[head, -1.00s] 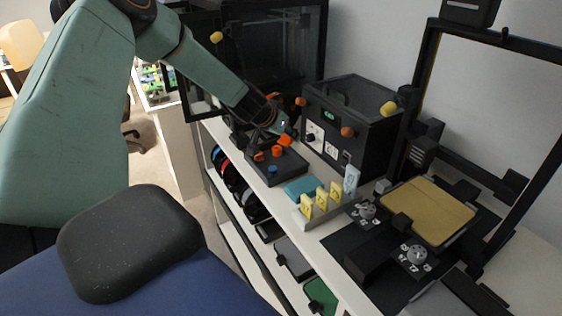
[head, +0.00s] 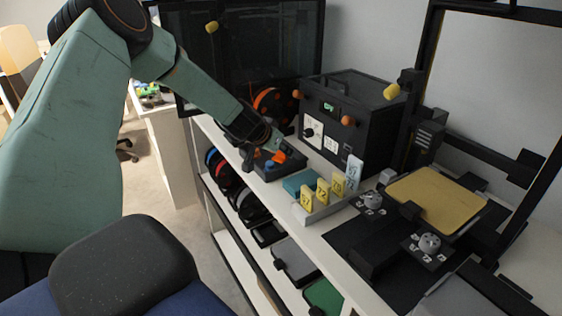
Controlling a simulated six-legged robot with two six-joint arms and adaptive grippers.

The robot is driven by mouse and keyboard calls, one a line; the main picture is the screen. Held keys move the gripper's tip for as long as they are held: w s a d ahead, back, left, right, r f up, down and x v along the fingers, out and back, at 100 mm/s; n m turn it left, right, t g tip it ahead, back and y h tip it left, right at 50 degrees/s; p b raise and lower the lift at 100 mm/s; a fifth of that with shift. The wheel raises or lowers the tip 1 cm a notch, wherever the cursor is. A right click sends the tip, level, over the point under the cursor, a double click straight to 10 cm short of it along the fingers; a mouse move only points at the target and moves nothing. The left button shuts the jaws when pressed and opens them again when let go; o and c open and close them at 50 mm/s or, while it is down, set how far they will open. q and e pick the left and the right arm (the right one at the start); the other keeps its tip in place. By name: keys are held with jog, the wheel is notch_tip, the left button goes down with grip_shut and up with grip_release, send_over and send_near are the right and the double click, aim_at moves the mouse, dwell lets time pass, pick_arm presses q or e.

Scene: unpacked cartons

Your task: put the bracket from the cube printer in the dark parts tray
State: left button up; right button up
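My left gripper (head: 273,142) reaches in from the left, low over the dark parts tray (head: 268,174) on the white bench. An orange piece, which looks like the bracket (head: 280,156), is at its fingertips, and the gripper appears shut on it. The bracket is at or just above the tray; contact is hard to tell. A blue part (head: 269,163) shows in the tray; the gripper hides much of the rest. My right gripper is out of view.
A black box with orange knobs (head: 352,112) stands right behind the tray. A teal block (head: 297,184) and a grey rack with yellow tags (head: 318,211) sit in front of it. An open-frame printer with a gold bed (head: 436,205) fills the right. Spools and bins lie on shelves below.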

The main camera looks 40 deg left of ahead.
pick_arm(q)
notch_tip(320, 180, down, 2)
jog(key=shift+w+d+f+b, duration=0.1)
jog(key=shift+w+d+b, duration=0.05)
jog(key=shift+b, duration=0.5)
jog(key=shift+f, duration=0.1)
jog(key=shift+a, duration=0.25)
jog(key=shift+d, duration=0.15)
jog(key=o, duration=0.4)
jog(key=shift+f, duration=0.1)
jog(key=shift+o, duration=0.9)
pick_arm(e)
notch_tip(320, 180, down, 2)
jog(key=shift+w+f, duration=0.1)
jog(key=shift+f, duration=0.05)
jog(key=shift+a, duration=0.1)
